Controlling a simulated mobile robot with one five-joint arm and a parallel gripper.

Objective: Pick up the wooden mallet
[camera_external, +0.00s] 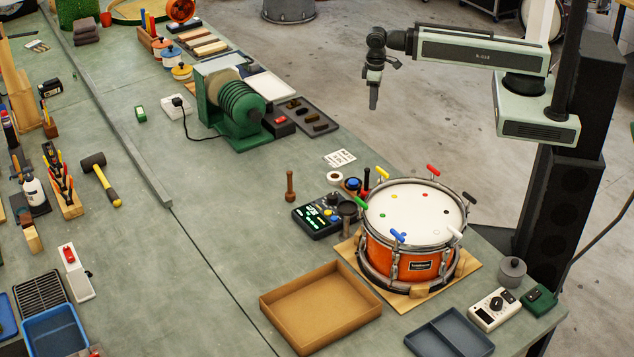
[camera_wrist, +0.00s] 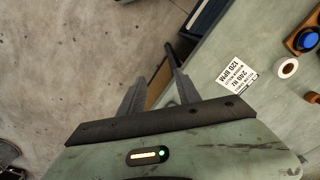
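The wooden mallet (camera_external: 290,186) is a small brown turned piece with a wider head on top. It stands upright on the green bench, left of the drum and the black device. In the wrist view, its top appears to be the small brown shape at the right edge (camera_wrist: 312,97). My gripper (camera_external: 373,103) hangs pointing down beyond the bench edge, over the floor, up and to the right of the mallet in the outside view. In the wrist view my gripper's fingers (camera_wrist: 155,65) are apart with nothing between them.
An orange drum (camera_external: 409,262) stands right of the mallet. A black device (camera_external: 318,220), tape roll (camera_external: 335,177) and printed card (camera_external: 340,158) lie nearby. A green machine (camera_external: 228,110) is behind, a cardboard tray (camera_external: 320,315) in front. Bench left of the mallet is clear.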

